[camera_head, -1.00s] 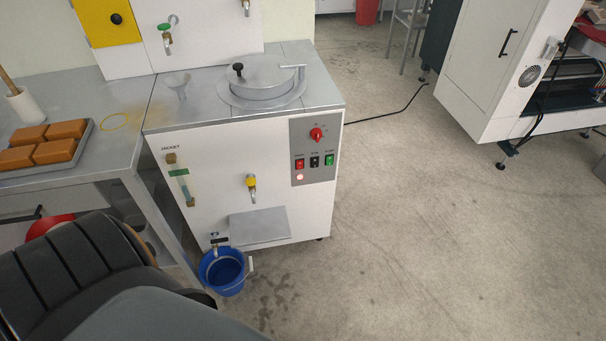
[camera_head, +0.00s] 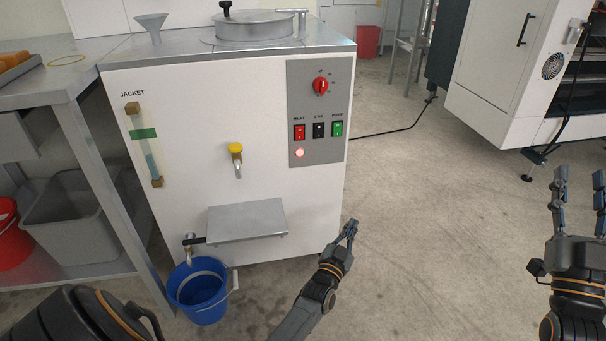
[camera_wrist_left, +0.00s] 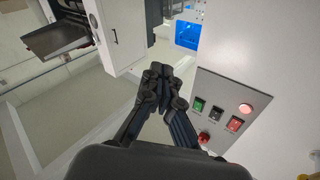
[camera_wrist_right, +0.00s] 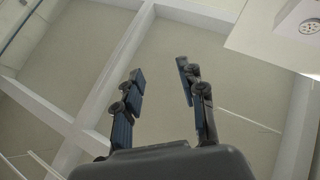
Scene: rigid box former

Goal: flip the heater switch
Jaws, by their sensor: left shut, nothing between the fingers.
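The red heater switch (camera_head: 299,132), labelled HEAT, is on the grey control panel (camera_head: 308,165) at the front right of the white machine. A pale pink lamp (camera_head: 299,153) glows below it. The red switch (camera_wrist_left: 234,124) and the lamp (camera_wrist_left: 246,108) also show in the left wrist view. My left gripper (camera_head: 351,229) is shut and empty, below and to the right of the panel, apart from it. Its fingertips (camera_wrist_left: 160,72) meet in the left wrist view. My right gripper (camera_head: 580,178) is open and empty at the far right, its fingers (camera_wrist_right: 158,70) spread.
A black STIR switch (camera_head: 318,130), a green PUMP switch (camera_head: 337,129) and a red knob (camera_head: 320,86) share the panel. A yellow-handled tap (camera_head: 236,150), a shelf (camera_head: 247,220) and a blue bucket (camera_head: 183,296) are at the machine's front.

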